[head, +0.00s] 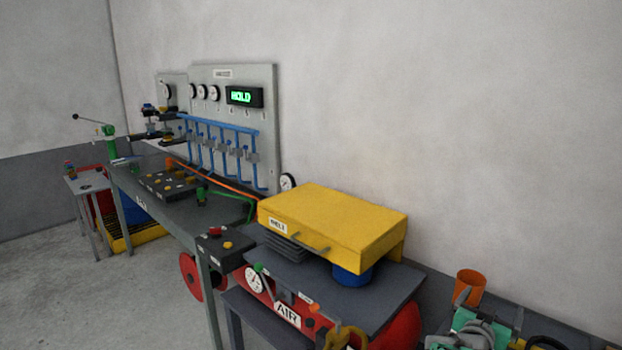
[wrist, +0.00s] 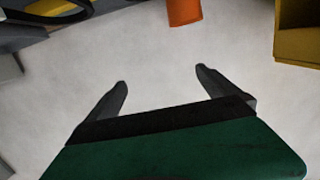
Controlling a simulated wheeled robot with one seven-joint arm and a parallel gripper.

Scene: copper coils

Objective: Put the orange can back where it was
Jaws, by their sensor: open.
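The orange can (head: 470,285) stands upright at the lower right of the head view, close to the wall. Its lower part is hidden behind my green gripper (head: 490,306), so what it rests on is unclear. In the wrist view the can (wrist: 184,11) shows at the top edge, cut off by the frame. My gripper (wrist: 161,77) has its two dark fingers apart with only pale grey surface between them. The can is beyond the fingertips and apart from them.
A yellow box-like cover (head: 335,222) stands left of the can, with a blue cylinder (head: 352,276) under it. A red AIR tank (head: 288,314) lies below. In the wrist view, a yellow object (wrist: 298,35) is at upper right and a dark ring (wrist: 45,14) at upper left.

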